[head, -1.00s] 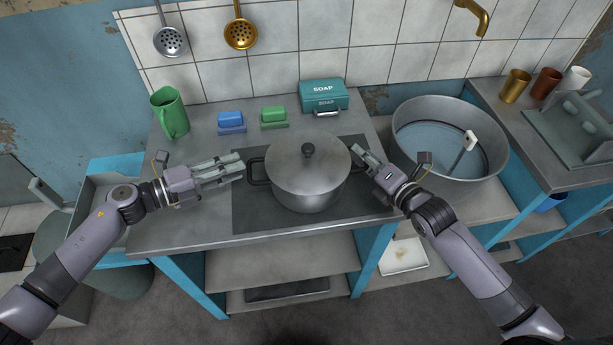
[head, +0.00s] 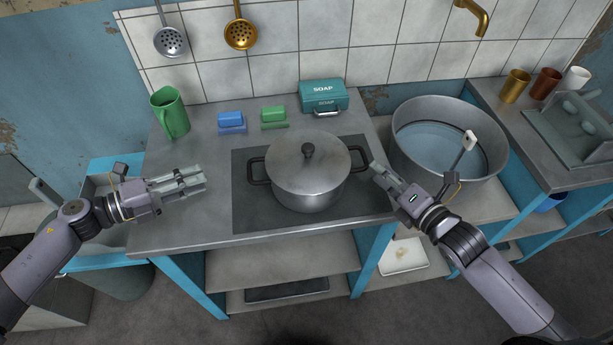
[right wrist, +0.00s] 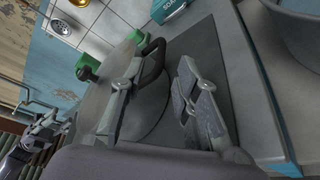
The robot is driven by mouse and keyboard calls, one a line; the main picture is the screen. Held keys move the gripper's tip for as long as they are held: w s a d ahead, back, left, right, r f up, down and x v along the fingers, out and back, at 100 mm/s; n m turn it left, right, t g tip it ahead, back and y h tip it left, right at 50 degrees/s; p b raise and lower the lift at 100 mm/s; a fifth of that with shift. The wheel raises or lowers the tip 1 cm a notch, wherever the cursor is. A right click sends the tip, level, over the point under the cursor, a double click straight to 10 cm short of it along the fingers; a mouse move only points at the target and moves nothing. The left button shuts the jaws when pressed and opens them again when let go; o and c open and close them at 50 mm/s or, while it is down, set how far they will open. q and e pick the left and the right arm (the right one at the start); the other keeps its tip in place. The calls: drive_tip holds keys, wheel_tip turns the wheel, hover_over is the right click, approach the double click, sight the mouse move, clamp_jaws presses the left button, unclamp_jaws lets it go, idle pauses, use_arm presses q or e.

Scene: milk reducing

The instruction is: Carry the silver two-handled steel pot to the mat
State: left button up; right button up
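The silver steel pot (head: 307,188), lid on, stands upright on the dark mat (head: 252,217). Its two dark handles, left (head: 258,171) and right (head: 359,157), are both in view and free. My left gripper (head: 203,179) is open and empty, to the left of the pot and apart from its left handle. My right gripper (head: 377,174) is open and empty, just right of the pot and close to its right handle. In the right wrist view its parted fingers (right wrist: 158,82) have nothing between them, and the pot's handle (right wrist: 153,60) shows beyond them.
A green mug (head: 170,113), blue block (head: 231,121), green block (head: 274,116) and teal soap box (head: 323,95) stand along the counter's back. A large metal basin (head: 448,140) is at right. The counter (head: 190,225) left of the mat is clear.

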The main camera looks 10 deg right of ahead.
drive_tip(key=shift+v, duration=2.45)
